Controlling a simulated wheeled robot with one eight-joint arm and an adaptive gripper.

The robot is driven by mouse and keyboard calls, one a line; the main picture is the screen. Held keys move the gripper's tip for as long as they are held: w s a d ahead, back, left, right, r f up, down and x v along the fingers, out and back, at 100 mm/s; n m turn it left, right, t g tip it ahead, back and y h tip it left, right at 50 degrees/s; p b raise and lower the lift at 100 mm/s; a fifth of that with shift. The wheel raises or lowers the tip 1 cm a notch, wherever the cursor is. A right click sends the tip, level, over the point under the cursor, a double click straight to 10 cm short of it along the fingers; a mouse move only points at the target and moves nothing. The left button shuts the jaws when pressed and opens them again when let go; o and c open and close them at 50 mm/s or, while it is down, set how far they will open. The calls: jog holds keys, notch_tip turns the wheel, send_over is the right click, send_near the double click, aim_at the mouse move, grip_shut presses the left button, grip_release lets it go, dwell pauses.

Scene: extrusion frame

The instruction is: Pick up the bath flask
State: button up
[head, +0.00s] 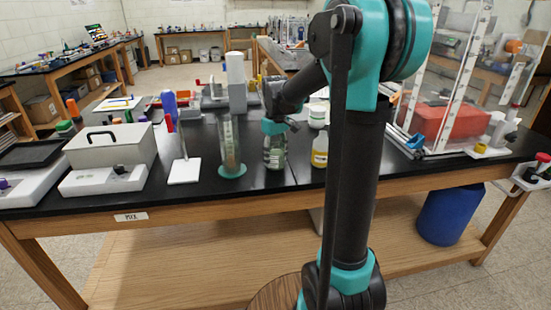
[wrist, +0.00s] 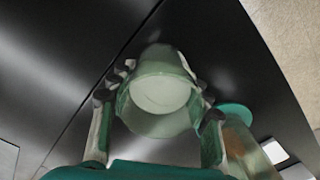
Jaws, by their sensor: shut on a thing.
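The bath flask, a clear, pale green glass vessel (head: 275,158), is near the front edge of the black bench in the head view. My gripper (head: 275,127) is above it, pointing down. In the wrist view the flask (wrist: 160,95) sits between the two fingers of my gripper (wrist: 155,97), which are shut on its sides. I look at its round, pale end from above. I cannot tell whether its base touches the bench.
A tall measuring cylinder (head: 228,145) with a teal base stands close on the left. A yellow-labelled bottle (head: 320,152) stands close on the right. A white stand (head: 184,170) and grey lidded box (head: 112,147) are farther left. A red box (head: 445,121) is at right.

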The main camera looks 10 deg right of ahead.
notch_tip(320, 180, up, 20)
jog(key=shift+f, duration=0.2)
dwell(1.2)
